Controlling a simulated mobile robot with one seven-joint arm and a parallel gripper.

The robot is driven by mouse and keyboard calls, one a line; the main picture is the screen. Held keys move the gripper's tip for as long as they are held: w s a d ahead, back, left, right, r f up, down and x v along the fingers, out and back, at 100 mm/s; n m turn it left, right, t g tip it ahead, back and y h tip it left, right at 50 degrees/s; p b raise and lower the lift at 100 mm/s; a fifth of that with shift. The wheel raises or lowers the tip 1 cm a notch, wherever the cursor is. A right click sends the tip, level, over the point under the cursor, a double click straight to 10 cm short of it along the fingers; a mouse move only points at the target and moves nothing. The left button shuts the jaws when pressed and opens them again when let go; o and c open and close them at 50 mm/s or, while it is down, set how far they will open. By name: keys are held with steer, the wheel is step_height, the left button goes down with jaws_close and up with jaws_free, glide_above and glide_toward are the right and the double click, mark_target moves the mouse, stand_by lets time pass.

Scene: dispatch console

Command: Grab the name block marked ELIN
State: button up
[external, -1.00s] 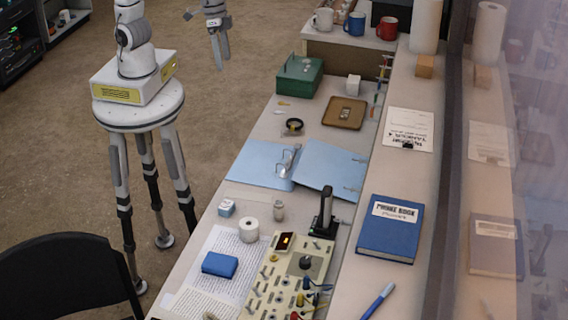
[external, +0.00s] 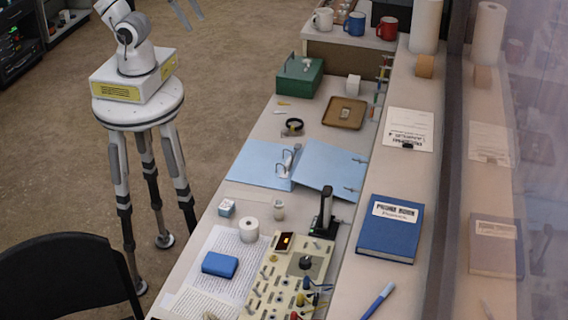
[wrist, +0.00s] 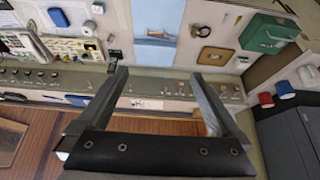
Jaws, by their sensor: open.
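No lettering ELIN can be read in either view, so I cannot tell which block is the named one. Small block-like things on the counter are a white and blue block (external: 227,208) left of the clear jar, a white block (external: 353,85) right of the green box, and a small pale block (external: 346,114) on the brown tray. My gripper (external: 187,9) is at the top edge of the external view, partly cut off, away from the counter. In the wrist view my gripper (wrist: 158,72) is open, with nothing between its fingers.
The counter holds a blue binder (external: 330,168), a brown tray (external: 331,118), a green box (external: 300,80), a switch console (external: 270,285) and a white roll (external: 249,230). A blue phone book (external: 390,230) lies on the raised ledge beside the glass. A black chair (external: 70,275) stands at lower left.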

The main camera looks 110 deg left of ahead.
stand_by(0.3)
steer(key=c, duration=0.3)
steer(key=n+g+h+b, duration=0.7)
steer(key=n+h+b, duration=0.6)
steer(key=n+b, duration=0.55)
glide_toward(229, 201)
steer(key=shift+m, duration=0.95)
steer(key=b+x, duration=0.1)
steer(key=x, duration=0.1)
steer(key=b+x, duration=0.1)
steer(key=x, duration=0.1)
steer(key=b+x, duration=0.1)
steer(key=x, duration=0.1)
steer(key=shift+s+a+f, duration=0.15)
steer(key=shift+s+f, duration=0.05)
steer(key=shift+s, duration=0.15)
steer(key=shift+w+r+b+x, duration=0.15)
steer(key=shift+b+x, duration=0.35)
steer(key=shift+x, duration=0.95)
steer(key=shift+w+r+b+x, duration=0.15)
steer(key=shift+b+x, duration=0.3)
steer(key=shift+x, duration=0.95)
